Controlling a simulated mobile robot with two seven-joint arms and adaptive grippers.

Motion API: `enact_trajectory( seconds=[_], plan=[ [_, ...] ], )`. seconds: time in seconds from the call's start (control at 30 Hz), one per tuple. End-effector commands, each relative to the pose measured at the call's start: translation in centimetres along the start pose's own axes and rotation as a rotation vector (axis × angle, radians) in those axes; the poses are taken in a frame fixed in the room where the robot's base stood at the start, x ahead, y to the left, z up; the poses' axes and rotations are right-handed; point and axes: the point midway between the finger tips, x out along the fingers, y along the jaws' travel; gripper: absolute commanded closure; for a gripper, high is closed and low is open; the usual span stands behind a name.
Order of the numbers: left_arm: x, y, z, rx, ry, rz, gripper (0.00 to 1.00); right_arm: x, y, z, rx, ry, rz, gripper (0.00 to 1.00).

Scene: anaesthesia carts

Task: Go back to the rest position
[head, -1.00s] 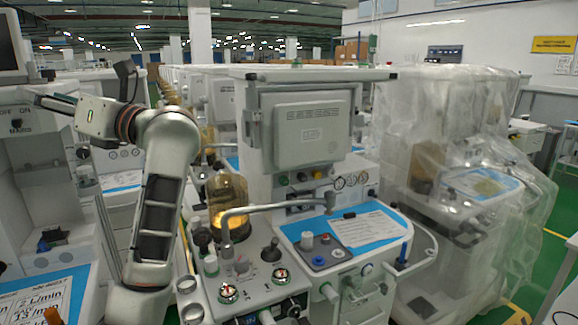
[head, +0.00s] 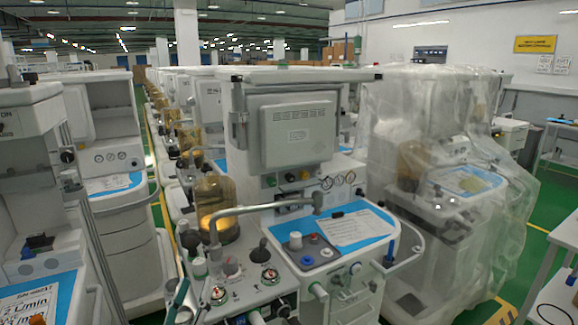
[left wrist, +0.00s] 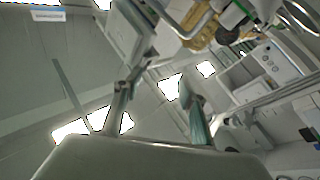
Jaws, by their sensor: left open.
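My left gripper (left wrist: 158,105) is open and empty in the left wrist view, its two fingers standing apart. In the head view only a small part of the left gripper (head: 179,298) shows at the bottom edge, in front of the middle anaesthesia cart (head: 292,133). Most of the left arm is out of the head view. My right gripper is in neither view.
A second cart (head: 60,200) stands at the left and a plastic-wrapped cart (head: 440,150) at the right. The middle cart has a bent grey pipe (head: 262,208) and an amber canister (head: 217,200). A narrow green floor aisle (head: 150,190) runs between carts.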

Motion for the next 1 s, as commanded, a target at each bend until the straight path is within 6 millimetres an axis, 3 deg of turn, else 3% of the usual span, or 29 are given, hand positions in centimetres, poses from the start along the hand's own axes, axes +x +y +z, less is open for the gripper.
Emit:
enact_trajectory(
  seconds=[0.03,0.1,0.3,0.4,0.53,0.7,0.93,1.0],
  plan=[
    [-2.5,-0.2,3.0,0.042,-0.098,-0.002,0.59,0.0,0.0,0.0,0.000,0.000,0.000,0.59],
    [-5.7,-0.4,6.6,0.101,-0.223,0.001,0.59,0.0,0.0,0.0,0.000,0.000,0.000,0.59],
    [-16.6,-1.4,15.1,0.256,-0.572,0.008,0.59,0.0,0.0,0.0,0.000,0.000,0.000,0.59],
    [-22.2,-2.0,17.9,0.322,-0.726,0.013,0.59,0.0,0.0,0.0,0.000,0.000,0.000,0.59],
    [-28.0,-2.8,20.0,0.392,-0.879,0.020,0.59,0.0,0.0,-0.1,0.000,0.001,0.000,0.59],
    [-31.9,-3.3,21.0,0.436,-0.978,0.024,0.59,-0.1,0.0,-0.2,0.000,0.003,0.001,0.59],
    [-32.4,-3.4,21.1,0.442,-0.991,0.025,0.59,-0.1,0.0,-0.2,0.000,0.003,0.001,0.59],
    [-32.4,-3.4,21.1,0.442,-0.990,0.025,0.72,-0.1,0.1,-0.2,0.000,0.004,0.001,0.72]
  ],
)
